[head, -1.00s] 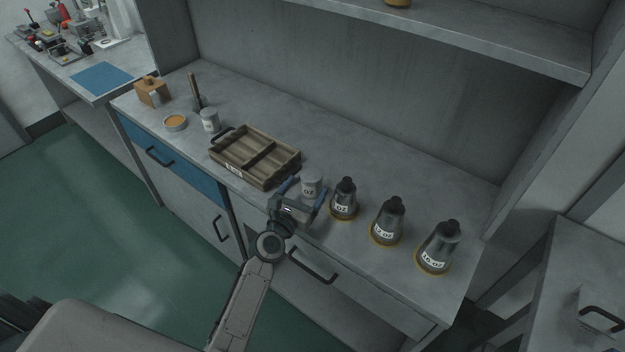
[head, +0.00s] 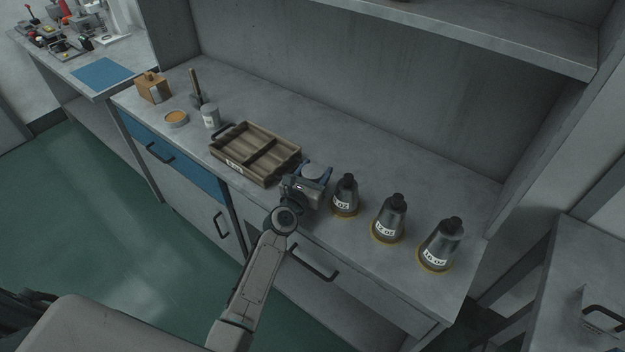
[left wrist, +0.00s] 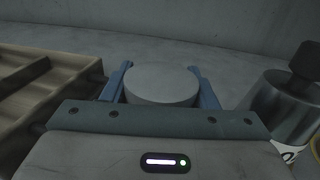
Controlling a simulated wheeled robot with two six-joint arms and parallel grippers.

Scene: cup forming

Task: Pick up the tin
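A grey cylindrical tin (head: 315,172) stands on the bench between the wooden tray and the nearest bottle. My left gripper (head: 314,176) reaches it from the front, with one blue finger on each side. In the left wrist view the tin's round pale top (left wrist: 162,83) sits between the two fingers of the gripper (left wrist: 161,72). The fingers lie close along its sides; whether they press on it cannot be told. The gripper body hides the tin's lower part. A second, smaller light tin (head: 210,117) stands left of the tray. My right gripper is not in view.
The wooden tray (head: 240,175) is close on the left of the gripper, and it shows in the left wrist view too. Several dark-capped bottles stand to the right, the nearest one (head: 345,196) close by. A shallow orange-filled dish (head: 176,118) and a wooden box (head: 152,87) are farther left. Bench behind is clear.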

